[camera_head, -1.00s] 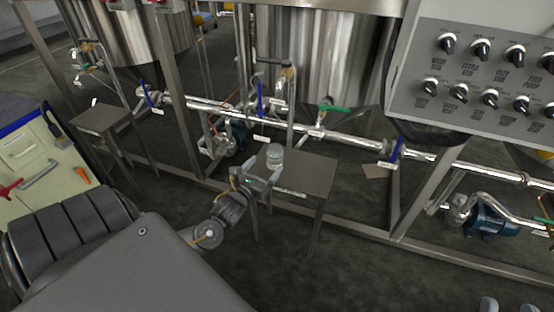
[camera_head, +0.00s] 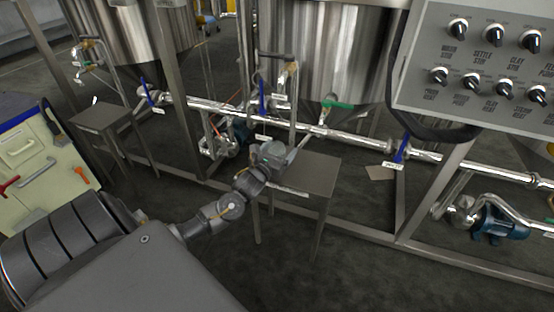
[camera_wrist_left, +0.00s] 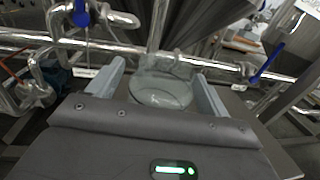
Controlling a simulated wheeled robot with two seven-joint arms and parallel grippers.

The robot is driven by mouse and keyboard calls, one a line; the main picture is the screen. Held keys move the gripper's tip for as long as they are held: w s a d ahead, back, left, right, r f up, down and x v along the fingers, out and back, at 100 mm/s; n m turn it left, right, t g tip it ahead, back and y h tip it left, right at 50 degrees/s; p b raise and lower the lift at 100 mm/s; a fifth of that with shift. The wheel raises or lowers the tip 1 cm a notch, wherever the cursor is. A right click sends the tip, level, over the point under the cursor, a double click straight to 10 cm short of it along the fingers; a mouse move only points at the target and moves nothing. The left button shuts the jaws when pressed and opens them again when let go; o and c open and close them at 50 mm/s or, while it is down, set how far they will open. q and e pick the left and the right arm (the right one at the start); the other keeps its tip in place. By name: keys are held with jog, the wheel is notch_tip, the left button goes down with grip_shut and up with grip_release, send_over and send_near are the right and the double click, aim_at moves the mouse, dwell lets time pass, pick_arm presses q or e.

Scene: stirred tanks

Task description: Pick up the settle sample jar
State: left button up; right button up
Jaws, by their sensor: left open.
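The settle sample jar (camera_wrist_left: 160,92) is a clear glass jar. In the left wrist view it stands upright between the two fingers of my left gripper (camera_wrist_left: 158,80), which are spread on either side of it. I cannot tell whether either finger touches the glass. In the head view my left gripper (camera_head: 284,152) is over the small grey table (camera_head: 318,175) and hides most or all of the jar. My right gripper is not in view.
Steel pipes with a green-handled valve (camera_head: 338,104) and a blue-handled valve (camera_head: 402,148) run behind the table under the steel tanks. A control panel (camera_head: 480,60) fills the upper right. Another small table (camera_head: 100,116) stands left. Dark floor is clear in front.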

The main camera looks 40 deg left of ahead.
pick_arm(q)
jog(key=c, duration=1.1)
jog(key=shift+r, duration=0.2)
